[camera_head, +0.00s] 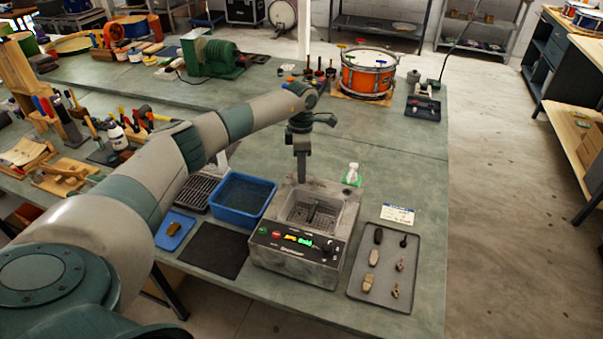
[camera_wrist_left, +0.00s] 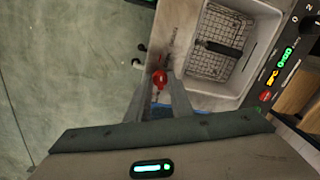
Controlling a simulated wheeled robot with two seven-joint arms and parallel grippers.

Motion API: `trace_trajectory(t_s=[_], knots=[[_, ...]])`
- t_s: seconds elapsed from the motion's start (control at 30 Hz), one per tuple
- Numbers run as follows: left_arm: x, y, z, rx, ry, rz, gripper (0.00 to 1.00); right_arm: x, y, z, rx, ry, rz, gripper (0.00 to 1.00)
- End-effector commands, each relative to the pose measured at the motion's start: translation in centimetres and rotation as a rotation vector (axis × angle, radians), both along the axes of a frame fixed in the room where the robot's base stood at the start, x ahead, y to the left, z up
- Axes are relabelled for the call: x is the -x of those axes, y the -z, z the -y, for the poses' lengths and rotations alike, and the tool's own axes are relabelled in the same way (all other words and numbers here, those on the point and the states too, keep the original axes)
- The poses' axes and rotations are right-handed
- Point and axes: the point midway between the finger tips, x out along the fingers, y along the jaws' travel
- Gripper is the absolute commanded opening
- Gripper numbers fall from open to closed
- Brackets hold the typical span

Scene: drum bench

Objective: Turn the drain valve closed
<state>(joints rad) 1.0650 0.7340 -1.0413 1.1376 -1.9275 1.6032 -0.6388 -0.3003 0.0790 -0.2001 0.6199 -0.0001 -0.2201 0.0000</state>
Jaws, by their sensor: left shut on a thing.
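The ultrasonic cleaner (camera_head: 335,255) is a grey metal box with an open basin and a lit front panel, standing on the green bench. In the left wrist view its grey rim (camera_wrist_left: 182,22) and basket show at the top. The red drain valve handle (camera_wrist_left: 160,79) is at the cleaner's side, between the fingers of my left gripper (camera_wrist_left: 158,88). My left gripper (camera_head: 301,180) is at the cleaner's back edge in the head view and is shut on the handle. The valve is hidden in the head view. My right gripper is not in view.
A blue tub (camera_head: 262,217) and a black mat (camera_head: 205,258) lie left of the cleaner. A grey tray (camera_head: 382,295) with small parts lies right, and a small white bottle (camera_head: 352,172) stands behind. An orange drum (camera_head: 367,75) is farther back. Bare bench lies behind the cleaner.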

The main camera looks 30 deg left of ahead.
Motion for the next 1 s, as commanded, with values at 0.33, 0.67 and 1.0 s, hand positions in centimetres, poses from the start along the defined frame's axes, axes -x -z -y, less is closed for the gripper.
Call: trace_trajectory(t_s=[0.33,0.67,1.0], knots=[[0.0,0.2,-0.1,-0.001,-0.306,0.002,0.00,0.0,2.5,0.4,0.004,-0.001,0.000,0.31],[0.0,0.1,-0.1,0.000,-0.619,0.003,0.00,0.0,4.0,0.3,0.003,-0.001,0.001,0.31],[0.1,0.0,-0.1,0.000,-0.941,0.003,0.00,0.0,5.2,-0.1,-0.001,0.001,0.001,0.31]])
